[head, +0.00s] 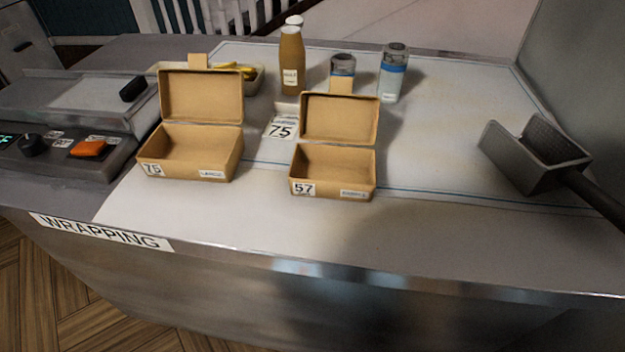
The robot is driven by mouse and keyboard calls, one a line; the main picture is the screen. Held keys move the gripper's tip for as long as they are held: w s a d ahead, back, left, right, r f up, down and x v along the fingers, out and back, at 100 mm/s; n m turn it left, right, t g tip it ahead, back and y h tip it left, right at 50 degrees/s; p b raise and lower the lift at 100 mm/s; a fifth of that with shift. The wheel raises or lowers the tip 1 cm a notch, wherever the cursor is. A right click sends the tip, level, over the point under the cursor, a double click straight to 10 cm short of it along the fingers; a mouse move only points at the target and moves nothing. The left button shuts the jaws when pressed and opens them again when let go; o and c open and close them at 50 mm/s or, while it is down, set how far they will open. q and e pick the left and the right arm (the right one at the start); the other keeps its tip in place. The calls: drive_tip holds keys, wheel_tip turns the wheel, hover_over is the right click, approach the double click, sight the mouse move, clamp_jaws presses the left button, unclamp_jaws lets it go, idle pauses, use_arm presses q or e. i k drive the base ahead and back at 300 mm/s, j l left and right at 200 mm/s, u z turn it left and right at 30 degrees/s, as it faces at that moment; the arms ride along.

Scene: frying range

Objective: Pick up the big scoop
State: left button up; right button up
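The big scoop (535,158) lies on the right side of the metal counter in the head view. It is dark grey with a deep, open-topped box-like head. Its dark handle (592,192) runs down to the right and leaves the picture at the right edge, so its end is hidden. Neither of my grippers shows in the head view.
Two open cardboard boxes, marked 75 (190,150) and 57 (335,172), stand left of the scoop. A brown bottle (291,62) and a blue-banded shaker (392,75) stand behind. A wall (585,70) rises at right. The counter's front right is clear.

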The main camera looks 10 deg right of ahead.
sight(544, 158)
drive_tip(key=z, duration=1.4)
